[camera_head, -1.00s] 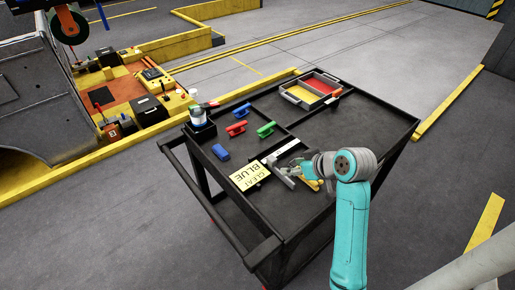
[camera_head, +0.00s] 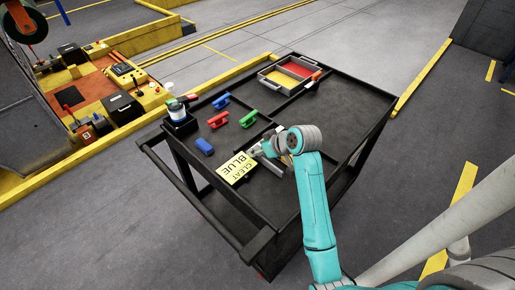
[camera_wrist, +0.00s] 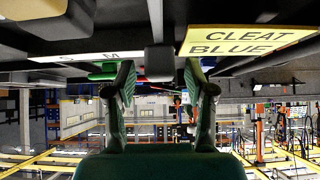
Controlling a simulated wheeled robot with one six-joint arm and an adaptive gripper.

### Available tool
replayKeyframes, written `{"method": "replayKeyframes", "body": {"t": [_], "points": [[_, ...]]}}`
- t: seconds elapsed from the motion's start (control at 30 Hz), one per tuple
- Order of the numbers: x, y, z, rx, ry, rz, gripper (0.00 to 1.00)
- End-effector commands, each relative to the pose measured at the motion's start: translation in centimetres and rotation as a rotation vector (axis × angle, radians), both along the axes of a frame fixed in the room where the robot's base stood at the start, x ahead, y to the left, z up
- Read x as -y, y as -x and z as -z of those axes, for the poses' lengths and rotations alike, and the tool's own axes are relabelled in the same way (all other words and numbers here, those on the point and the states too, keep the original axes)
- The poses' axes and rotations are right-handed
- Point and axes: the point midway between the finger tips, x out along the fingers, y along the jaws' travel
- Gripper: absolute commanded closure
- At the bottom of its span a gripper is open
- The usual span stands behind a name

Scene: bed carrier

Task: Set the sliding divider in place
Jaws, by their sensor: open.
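My gripper (camera_head: 262,151) is low over the near part of the black cart top, just right of the yellow card reading CLEAT BLUE (camera_head: 237,167). In the wrist view, which is upside down, its two fingers (camera_wrist: 159,80) are apart. A grey block (camera_wrist: 159,62) shows between the fingertips; contact cannot be told. It may be the sliding divider's grip, but I cannot be sure. A white strip with letters S and M (camera_wrist: 85,56) lies beside it. In the head view, my gripper and arm hide much of this spot.
Red (camera_head: 218,120), green (camera_head: 248,119) and blue (camera_head: 204,146) cleats lie on the cart. A tray with red and yellow compartments (camera_head: 262,72) stands at the back. A container in a dark holder (camera_head: 178,114) is at the left corner. The right side is clear.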

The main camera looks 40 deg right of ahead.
Motion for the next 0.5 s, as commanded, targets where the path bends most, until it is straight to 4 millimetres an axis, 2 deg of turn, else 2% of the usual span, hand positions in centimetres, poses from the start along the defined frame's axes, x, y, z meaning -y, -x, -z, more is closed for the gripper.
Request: {"method": "replayKeyframes", "body": {"t": [0.4, 0.43, 0.5], "points": [[-0.03, -0.66, 0.66, 0.000, 0.001, -0.001, 0.46], [-0.03, -0.66, 0.66, 0.000, 0.001, -0.001, 0.48], [-0.03, -0.65, 0.66, 0.000, 0.001, -0.001, 0.66]]}}
